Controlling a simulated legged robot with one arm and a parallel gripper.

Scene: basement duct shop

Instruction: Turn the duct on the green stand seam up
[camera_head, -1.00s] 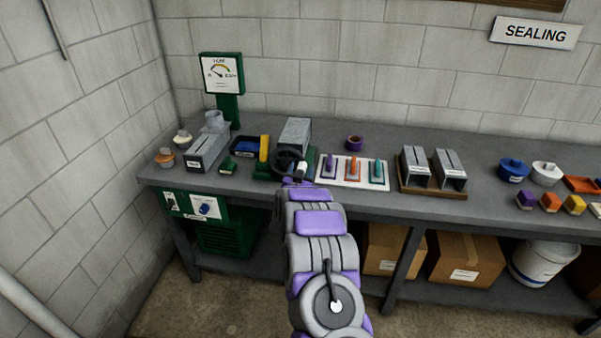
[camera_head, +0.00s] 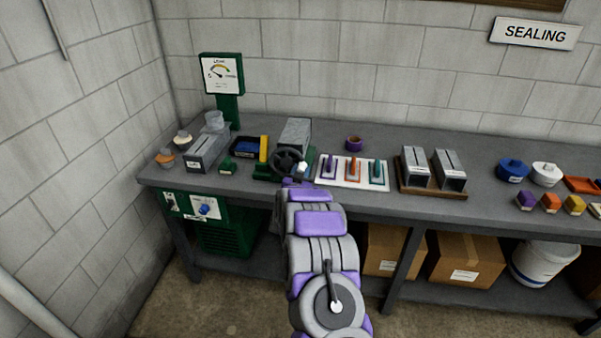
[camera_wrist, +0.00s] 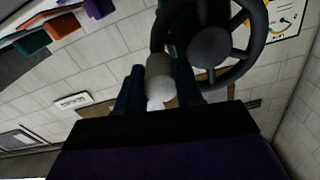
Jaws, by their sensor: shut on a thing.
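The grey duct (camera_head: 296,132) lies on the green stand (camera_head: 263,174) at the middle of the bench. No seam line can be made out on its visible top. A black handwheel (camera_head: 288,161) is at the stand's near end and shows large in the wrist view (camera_wrist: 209,47). A grey and white crank knob (camera_wrist: 160,72) sits at the wheel's rim. My gripper (camera_wrist: 160,88) is shut on the knob, one dark finger on each side. In the head view my arm hides most of the gripper.
A white mat (camera_head: 325,180) with purple, orange and teal tools lies right of the stand. Two ducts with dark top lines stand on a wooden tray (camera_head: 430,190). Left are a blue tray (camera_head: 245,149), another duct (camera_head: 205,150) and a green gauge post (camera_head: 229,108).

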